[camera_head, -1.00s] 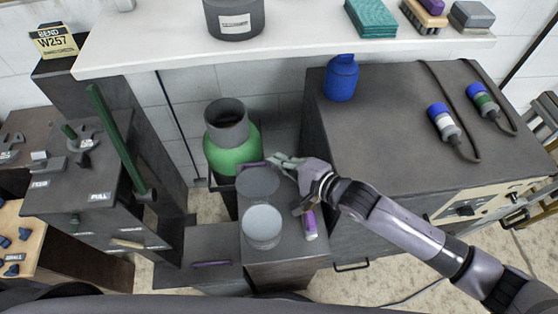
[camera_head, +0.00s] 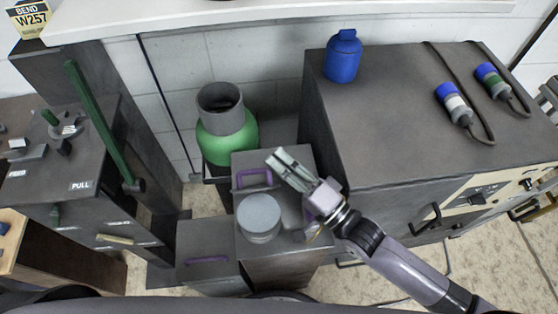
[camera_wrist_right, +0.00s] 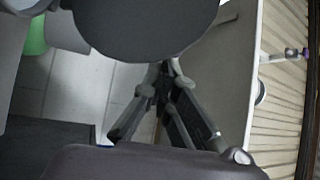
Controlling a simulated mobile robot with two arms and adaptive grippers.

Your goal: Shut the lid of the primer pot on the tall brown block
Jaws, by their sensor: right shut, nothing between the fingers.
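The primer pot (camera_head: 259,232) is a short round grey pot on the tall brown block (camera_head: 245,258). A flat grey disc, the lid (camera_head: 259,212), appears to lie level over its mouth; a small gap cannot be ruled out. My right gripper (camera_head: 279,160) is shut and empty, above the block, behind and right of the pot. In the right wrist view a dark round disc (camera_wrist_right: 145,20), apparently the lid or pot top, fills the top above the fingers (camera_wrist_right: 165,75). My left gripper is not in view.
A purple handle (camera_head: 253,178) is on the block behind the pot. A green bottle (camera_head: 226,143) with a grey neck stands behind. A lower block (camera_head: 207,240) is at left. A large dark cabinet (camera_head: 400,130) bearing a blue jug (camera_head: 342,58) stands at right.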

